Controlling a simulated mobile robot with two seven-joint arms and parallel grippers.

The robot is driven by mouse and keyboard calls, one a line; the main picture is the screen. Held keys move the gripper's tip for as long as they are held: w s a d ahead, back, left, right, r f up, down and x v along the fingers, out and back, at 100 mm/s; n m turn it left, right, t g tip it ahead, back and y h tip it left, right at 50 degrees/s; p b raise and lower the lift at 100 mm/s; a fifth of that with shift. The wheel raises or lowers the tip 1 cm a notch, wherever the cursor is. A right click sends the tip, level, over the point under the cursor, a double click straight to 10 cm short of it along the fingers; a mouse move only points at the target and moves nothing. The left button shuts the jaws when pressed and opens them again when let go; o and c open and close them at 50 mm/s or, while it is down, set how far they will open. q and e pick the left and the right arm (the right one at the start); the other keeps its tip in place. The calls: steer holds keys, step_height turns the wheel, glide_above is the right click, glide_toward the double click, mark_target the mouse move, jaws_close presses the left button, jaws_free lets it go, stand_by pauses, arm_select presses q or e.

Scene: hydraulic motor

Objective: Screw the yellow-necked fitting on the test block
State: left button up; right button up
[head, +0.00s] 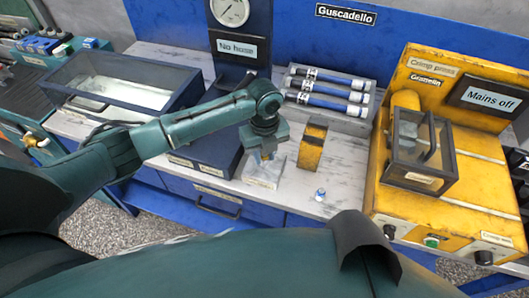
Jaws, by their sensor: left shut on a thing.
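My left gripper (267,154) points down over a pale grey block (262,174) that stands on the bench and looks like the test block. It is shut on a small piece with a bit of yellow showing between the fingers, which looks like the yellow-necked fitting (267,157). The fitting is upright at the top of the block; the fingers hide most of it, and I cannot tell how far it is seated. My right gripper is not in view.
A yellow block (312,147) stands just right of my gripper. A small blue-and-white fitting (320,194) stands near the bench's front edge. A rack of blue tubes (327,92) is behind, the yellow crimp press (455,150) at right, and a glass-topped tray (122,90) at left.

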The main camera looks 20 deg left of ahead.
arm_select(q)
steer(key=o, duration=0.7)
steer(key=shift+r, duration=0.1)
steer(key=shift+r, duration=1.65)
steer(key=shift+o, duration=0.3)
steer(key=o, duration=0.5)
steer(key=shift+o, duration=0.2)
